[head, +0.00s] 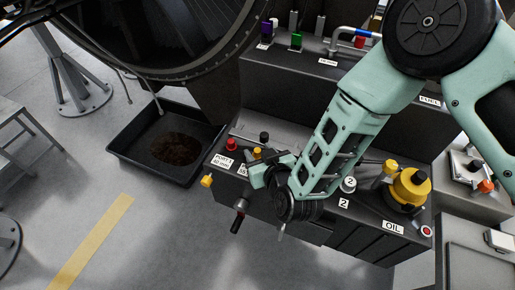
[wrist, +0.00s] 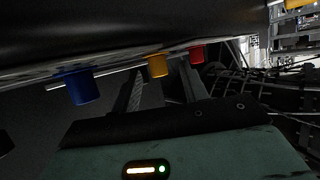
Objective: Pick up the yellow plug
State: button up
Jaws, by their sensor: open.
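In the wrist view a yellow plug (wrist: 157,66) shows between the two fingertips of my gripper (wrist: 161,70), under a dark curved surface. The fingers are apart and nothing is held. I cannot tell how far beyond the fingertips the plug is. A blue plug (wrist: 78,86) is left of it and a red plug (wrist: 197,54) right of it. In the head view my gripper's end is over the left part of the dark cart (head: 330,215), its fingertips hard to make out. A small yellow piece (head: 257,153) shows beside it, and another yellow piece (head: 207,180) at the cart's left edge.
A yellow oil can (head: 410,187) stands on the right. The engine's dark ring (head: 225,62) hangs over a black drip tray (head: 125,152).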

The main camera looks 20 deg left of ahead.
jog(key=shift+w, duration=0.15)
grip_shut()
